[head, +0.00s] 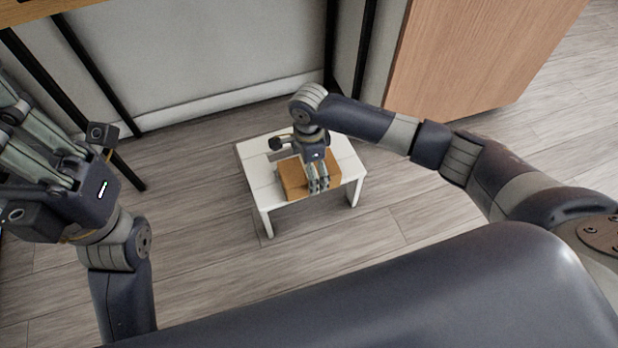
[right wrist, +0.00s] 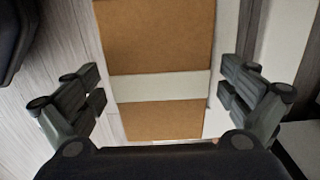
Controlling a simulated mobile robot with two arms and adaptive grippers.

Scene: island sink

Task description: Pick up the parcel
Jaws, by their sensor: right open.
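The parcel (head: 294,180) is a brown cardboard box lying on a small white table (head: 259,172). My right gripper (head: 318,188) is over the parcel in the head view and hides part of it. In the right wrist view the parcel (right wrist: 158,38) fills the middle, with a pale band across it. There my right gripper (right wrist: 160,100) is open, one finger to each side of the parcel, with visible gaps. I cannot tell how far above it the fingertips are. My left gripper (head: 35,150) is raised at the left edge, away from the table; its fingertips are not clearly shown.
A wooden cabinet (head: 470,50) stands behind to the right. A pale wall panel (head: 200,50) and dark metal legs (head: 100,80) are behind and left of the table. The wood floor (head: 400,245) around the small table is clear.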

